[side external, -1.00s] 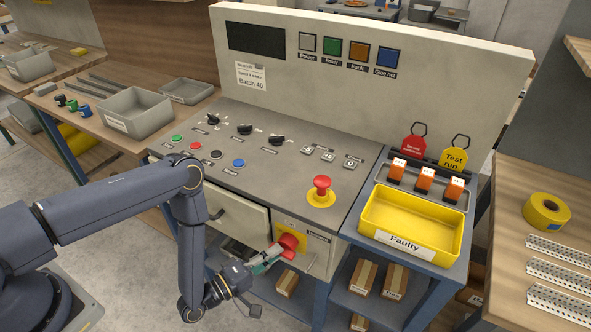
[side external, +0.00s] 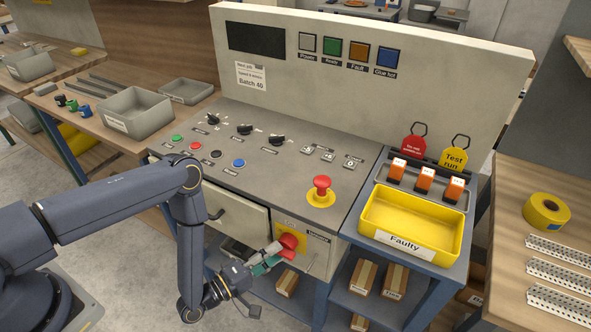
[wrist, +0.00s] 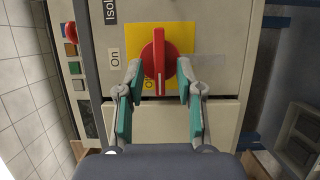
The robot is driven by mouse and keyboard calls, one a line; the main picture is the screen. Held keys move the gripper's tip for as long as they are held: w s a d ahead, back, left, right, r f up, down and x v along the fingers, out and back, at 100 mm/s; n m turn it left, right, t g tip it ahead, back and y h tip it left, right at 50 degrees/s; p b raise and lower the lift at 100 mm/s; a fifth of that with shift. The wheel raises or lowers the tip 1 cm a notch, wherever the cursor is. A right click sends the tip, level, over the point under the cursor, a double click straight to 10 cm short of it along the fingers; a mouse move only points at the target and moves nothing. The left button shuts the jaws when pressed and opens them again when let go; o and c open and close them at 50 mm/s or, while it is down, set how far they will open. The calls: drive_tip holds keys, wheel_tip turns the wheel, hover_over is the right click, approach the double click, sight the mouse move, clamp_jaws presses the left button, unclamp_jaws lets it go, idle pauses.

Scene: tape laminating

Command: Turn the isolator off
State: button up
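The isolator is a red rotary knob (wrist: 159,58) on a yellow plate (wrist: 187,33), also seen low on the cabinet front in the side external view (side external: 288,242). In the wrist view its raised bar lies up and down in the picture, with its white-marked end toward me. A label reading "On" (wrist: 115,57) is left of it. My gripper (wrist: 161,70) is at the knob, with one finger on each side of the bar and visible gaps to it. Contact with the knob's rim cannot be told. Lettering beneath the knob is partly hidden.
An open-looking drawer (side external: 236,222) is left of the isolator. Above is the sloping control panel with a red mushroom button (side external: 322,187). A shelf with cardboard boxes (side external: 363,277) lies to the right. A yellow "Faulty" bin (side external: 413,217) stands on the side bench.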

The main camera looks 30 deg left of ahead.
drive_tip(key=v, duration=1.2)
drive_tip(key=shift+w+d, duration=0.1)
drive_tip(key=shift+d, duration=0.05)
